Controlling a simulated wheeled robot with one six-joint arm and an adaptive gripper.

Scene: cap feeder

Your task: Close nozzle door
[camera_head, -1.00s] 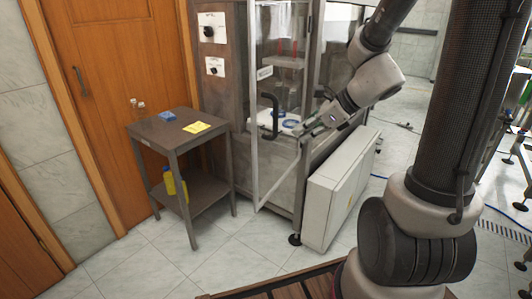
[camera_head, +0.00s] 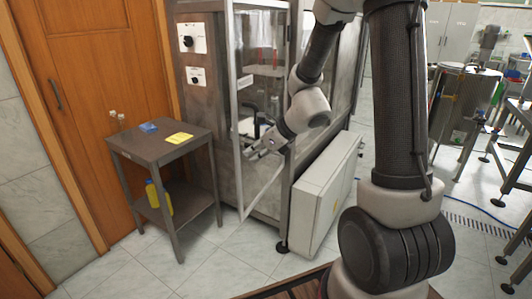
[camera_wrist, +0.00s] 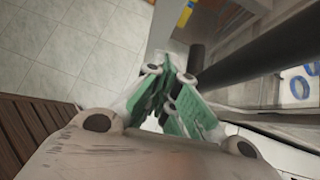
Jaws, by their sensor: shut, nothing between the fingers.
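The nozzle door (camera_head: 237,120) is a glass panel in a pale metal frame on the front of the grey machine. It stands ajar, with its left edge swung out from the machine. Its black handle (camera_head: 253,108) shows in the head view, partly behind my arm. My gripper (camera_head: 250,152) is just below the handle, close to the door; I cannot tell whether it touches. In the wrist view, my gripper (camera_wrist: 168,78) has its green fingers together and empty. The dark handle bar (camera_wrist: 262,62) runs close to the right of the fingertips there.
A pale box cabinet (camera_head: 318,205) stands right of the door. Tiled floor is clear in front.

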